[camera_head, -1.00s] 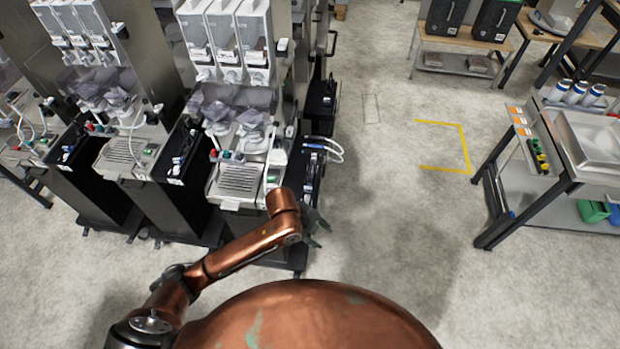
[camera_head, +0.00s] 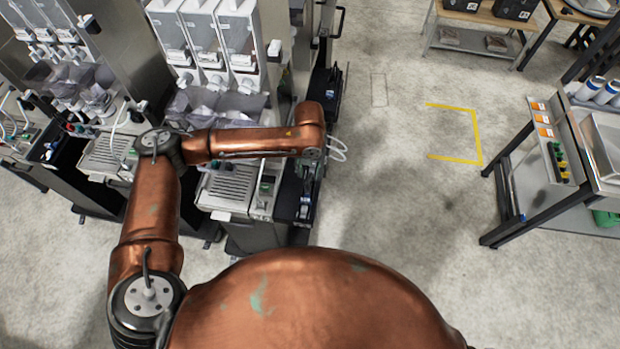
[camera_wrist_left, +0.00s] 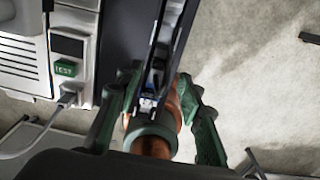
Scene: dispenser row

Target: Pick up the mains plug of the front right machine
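The front right machine (camera_head: 235,185) stands left of centre in the head view, partly behind my left arm. My left gripper (camera_head: 310,168) hangs over the black ledge (camera_head: 294,205) on that machine's right side. In the left wrist view the gripper (camera_wrist_left: 160,115) has its green fingers spread apart. Between and beyond them is a small white and blue piece (camera_wrist_left: 147,103) in a dark frame; I cannot tell whether it is the mains plug. A grey connector (camera_wrist_left: 68,98) with a cable sits in the machine, left of the fingers. My right gripper is not in view.
Pale hoses (camera_head: 337,150) loop out just beyond my left wrist. More machines (camera_head: 85,120) stand to the left. A workbench (camera_head: 545,190) stands at the right. The floor between, with a yellow marking (camera_head: 476,135), is clear.

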